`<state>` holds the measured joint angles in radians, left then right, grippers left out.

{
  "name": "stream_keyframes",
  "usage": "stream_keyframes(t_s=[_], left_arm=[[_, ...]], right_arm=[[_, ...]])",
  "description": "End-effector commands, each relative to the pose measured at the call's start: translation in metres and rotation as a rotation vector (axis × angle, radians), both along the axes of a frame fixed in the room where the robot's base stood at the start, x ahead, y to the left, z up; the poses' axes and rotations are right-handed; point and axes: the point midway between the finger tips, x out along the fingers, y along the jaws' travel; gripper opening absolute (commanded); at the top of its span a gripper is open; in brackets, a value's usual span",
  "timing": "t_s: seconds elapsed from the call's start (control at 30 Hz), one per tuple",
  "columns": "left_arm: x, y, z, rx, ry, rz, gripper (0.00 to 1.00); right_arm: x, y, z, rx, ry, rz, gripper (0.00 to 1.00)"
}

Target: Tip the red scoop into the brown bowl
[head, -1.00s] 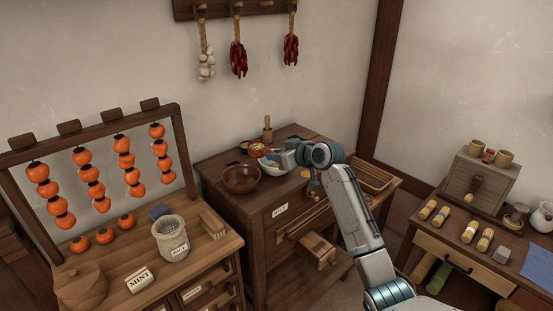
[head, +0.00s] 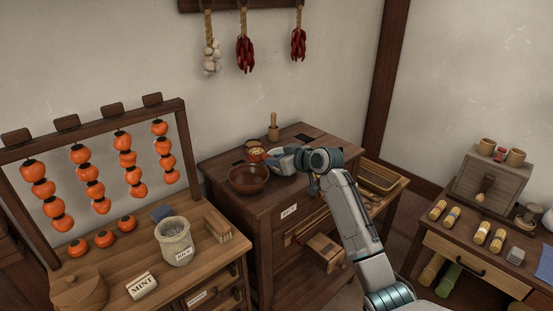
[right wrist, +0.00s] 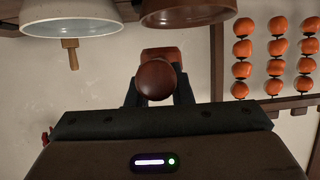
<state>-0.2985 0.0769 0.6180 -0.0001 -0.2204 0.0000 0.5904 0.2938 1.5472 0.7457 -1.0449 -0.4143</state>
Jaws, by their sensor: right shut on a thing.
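My right gripper (head: 280,160) is shut on the red scoop (head: 256,155), at the back left of the dark cabinet. Some yellowish contents show in the scoop, which looks roughly level. The brown bowl (head: 242,181) stands at the cabinet's left front corner, and the scoop is just behind and above its rim as seen. I cannot tell the exact gap. In the right wrist view, the scoop's reddish-brown handle end (right wrist: 157,79) sits between the fingers, and the brown bowl (right wrist: 187,14) is at the top, upside down. My left gripper is in neither view.
A pestle (head: 273,121) rises behind. The cabinet's drawer (head: 325,252) stands open. A counter with a grain jar (head: 175,240) and hanging persimmons is at left.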

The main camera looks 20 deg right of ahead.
Motion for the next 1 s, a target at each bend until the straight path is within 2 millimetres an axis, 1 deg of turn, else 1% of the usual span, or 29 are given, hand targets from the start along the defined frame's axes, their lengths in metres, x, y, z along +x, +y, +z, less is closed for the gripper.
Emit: stream_keyframes(t_s=[0.03, 0.13, 0.37, 0.57, 0.63, 0.77, 1.0], left_arm=[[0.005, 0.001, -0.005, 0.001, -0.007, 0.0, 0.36], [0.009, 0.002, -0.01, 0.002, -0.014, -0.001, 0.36], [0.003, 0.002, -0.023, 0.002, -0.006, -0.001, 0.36], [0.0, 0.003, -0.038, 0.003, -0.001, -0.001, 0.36], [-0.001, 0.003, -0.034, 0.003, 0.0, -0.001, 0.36], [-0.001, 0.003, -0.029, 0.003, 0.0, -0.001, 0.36], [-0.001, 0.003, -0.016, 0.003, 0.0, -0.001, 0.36]], right_arm=[[0.0, 0.0, -0.006, 0.0, 0.0, 0.0, 0.0], [0.0, 0.0, -0.013, 0.0, 0.0, 0.0, 0.0], [0.0, 0.0, -0.029, 0.0, -0.001, 0.0, 0.0], [-0.001, 0.002, -0.026, -0.148, -0.07, 0.0, 0.0], [-0.001, 0.002, -0.022, -0.157, -0.072, 0.001, 0.0], [-0.001, 0.0, -0.022, -0.128, -0.057, -0.001, 0.0], [-0.001, -0.001, -0.024, 0.002, 0.0, -0.001, 0.0]])
